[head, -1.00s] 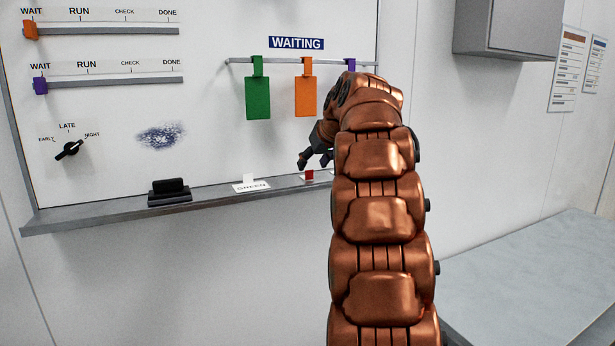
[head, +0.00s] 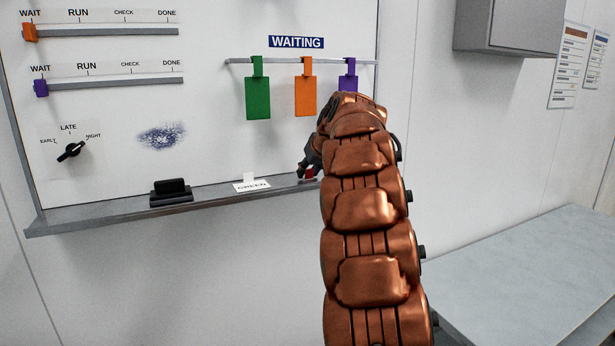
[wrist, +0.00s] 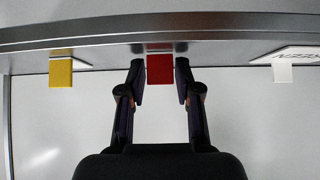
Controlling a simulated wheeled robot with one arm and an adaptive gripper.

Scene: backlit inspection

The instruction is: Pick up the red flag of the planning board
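The red flag (wrist: 160,69) stands up from the ledge of the planning board (head: 130,214). In the wrist view it lies between the two fingertips of my gripper (wrist: 160,82). The fingers stand apart on either side of it, with a narrow gap at each side. In the head view my gripper (head: 309,169) is at the ledge, and only a bit of the red flag (head: 309,173) shows beside it. My arm hides part of the ledge there.
A white flag (wrist: 282,71) and a yellow flag (wrist: 61,72) stand to either side of the red one. A black eraser (head: 170,190) sits on the ledge. Green (head: 258,97), orange (head: 306,96) and purple (head: 348,82) tags hang above on a rail.

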